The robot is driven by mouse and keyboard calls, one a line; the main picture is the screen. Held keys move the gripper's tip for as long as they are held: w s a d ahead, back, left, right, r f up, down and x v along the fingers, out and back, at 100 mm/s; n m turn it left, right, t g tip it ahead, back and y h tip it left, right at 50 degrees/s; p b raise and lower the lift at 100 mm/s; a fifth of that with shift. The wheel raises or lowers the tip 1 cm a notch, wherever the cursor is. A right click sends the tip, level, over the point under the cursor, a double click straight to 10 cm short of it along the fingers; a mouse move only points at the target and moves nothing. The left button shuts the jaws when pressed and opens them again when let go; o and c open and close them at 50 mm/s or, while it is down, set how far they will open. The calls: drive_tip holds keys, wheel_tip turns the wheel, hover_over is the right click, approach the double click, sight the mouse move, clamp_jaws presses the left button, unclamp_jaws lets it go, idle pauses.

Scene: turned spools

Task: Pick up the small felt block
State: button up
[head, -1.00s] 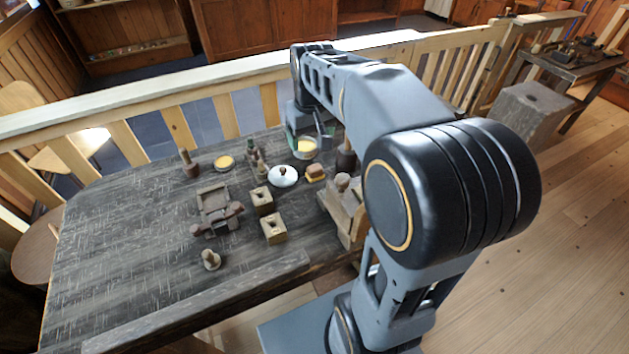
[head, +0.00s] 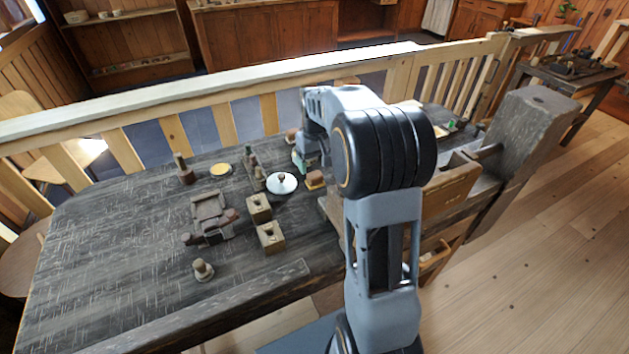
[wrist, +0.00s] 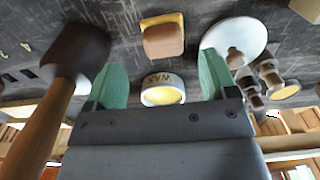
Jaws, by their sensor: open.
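The small felt block (head: 315,180), brown and yellow, lies on the dark bench just right of the white round lid (head: 282,184). In the wrist view the felt block (wrist: 163,38) lies beyond my fingertips, roughly in line with the gap between them. My gripper (wrist: 160,62) is open, with green fingers spread and nothing held. In the head view my gripper (head: 301,160) is just behind the felt block, partly hidden by my arm. The tin marked WAX (wrist: 163,92) shows between the fingers in the wrist view; I cannot tell its exact distance from them.
A mallet (wrist: 78,55) stands close to the left finger in the wrist view. The white lid (wrist: 238,38) lies near the right finger. Two square blocks (head: 259,209) (head: 270,238) and a wooden vise-like piece (head: 208,222) lie further left.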

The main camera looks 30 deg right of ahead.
sight(316, 175)
drive_tip(key=shift+s+a+f, duration=0.1)
drive_tip(key=shift+f, duration=1.2)
drive_tip(key=shift+s+a+f, duration=0.1)
drive_tip(key=shift+f, duration=1.2)
drive_tip(key=shift+c, duration=0.4)
drive_tip(key=c, duration=1)
drive_tip(key=shift+r, duration=0.1)
wheel_tip(316, 175, up, 10)
drive_tip(key=shift+f, duration=0.1)
drive_tip(key=o, duration=0.4)
drive_tip(key=shift+c, duration=1.3)
